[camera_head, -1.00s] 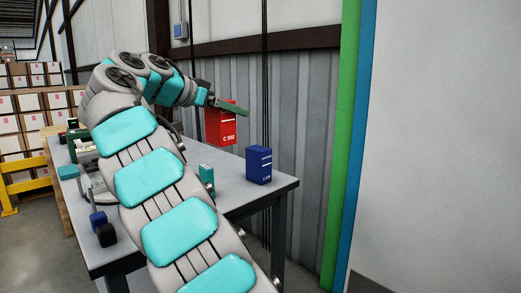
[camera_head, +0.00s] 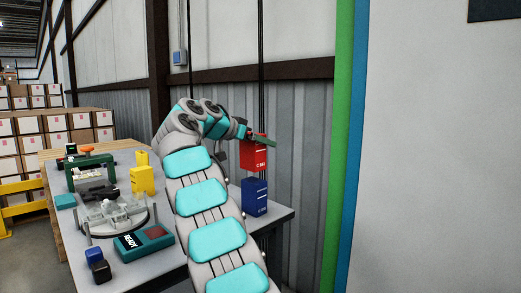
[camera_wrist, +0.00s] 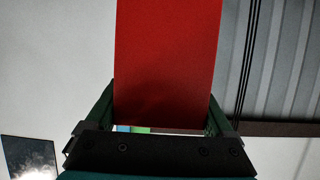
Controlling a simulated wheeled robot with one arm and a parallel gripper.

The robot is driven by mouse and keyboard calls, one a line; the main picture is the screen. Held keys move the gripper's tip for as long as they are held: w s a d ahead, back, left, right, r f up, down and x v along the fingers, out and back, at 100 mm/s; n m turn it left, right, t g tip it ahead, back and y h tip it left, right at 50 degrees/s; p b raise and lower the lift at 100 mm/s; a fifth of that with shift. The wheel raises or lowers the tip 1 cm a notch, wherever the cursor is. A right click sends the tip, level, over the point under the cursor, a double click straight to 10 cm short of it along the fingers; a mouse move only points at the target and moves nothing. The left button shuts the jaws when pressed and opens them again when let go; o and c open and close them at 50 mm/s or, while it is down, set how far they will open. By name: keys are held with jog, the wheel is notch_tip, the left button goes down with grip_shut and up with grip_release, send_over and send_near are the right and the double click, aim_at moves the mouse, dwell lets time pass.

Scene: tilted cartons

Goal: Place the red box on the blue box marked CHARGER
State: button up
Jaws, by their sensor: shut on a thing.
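The red box (camera_head: 253,155) is held upright in my gripper (camera_head: 262,139), in the air above the table in the head view. My gripper is shut on its upper part. The wrist view shows the red box (camera_wrist: 166,62) filling the space between the two green fingers (camera_wrist: 161,112). A blue box (camera_head: 254,198) stands upright near the right end of the table, below the red box. Its lettering is too small to read for sure. In the head view the red box appears just above it, with only a small gap between them. Whether they are aligned in depth I cannot tell.
The grey table (camera_head: 181,262) also holds a yellow box (camera_head: 142,180), a round fixture (camera_head: 117,213), a device with a READY screen (camera_head: 145,242), and small blue (camera_head: 94,255) and black (camera_head: 101,271) blocks. A corrugated wall stands behind.

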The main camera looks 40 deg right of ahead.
aim_at(246, 147)
jog(key=shift+w+d+f+b, duration=0.1)
jog(key=shift+d+f+b, duration=0.05)
jog(key=shift+f, duration=0.75)
jog(key=shift+d+f+b, duration=0.1)
jog(key=shift+f+b, duration=0.05)
jog(key=shift+f, duration=0.7)
jog(key=shift+f, duration=0.2)
jog(key=o, duration=1.2)
jog(key=shift+o, duration=0.2)
jog(key=shift+r, duration=0.1)
jog(key=shift+r, duration=0.15)
jog(key=shift+a, duration=0.35)
jog(key=v, duration=1.1)
jog(key=shift+a+r+b, duration=0.1)
jog(key=shift+r+b, duration=0.05)
jog(key=shift+b, duration=0.25)
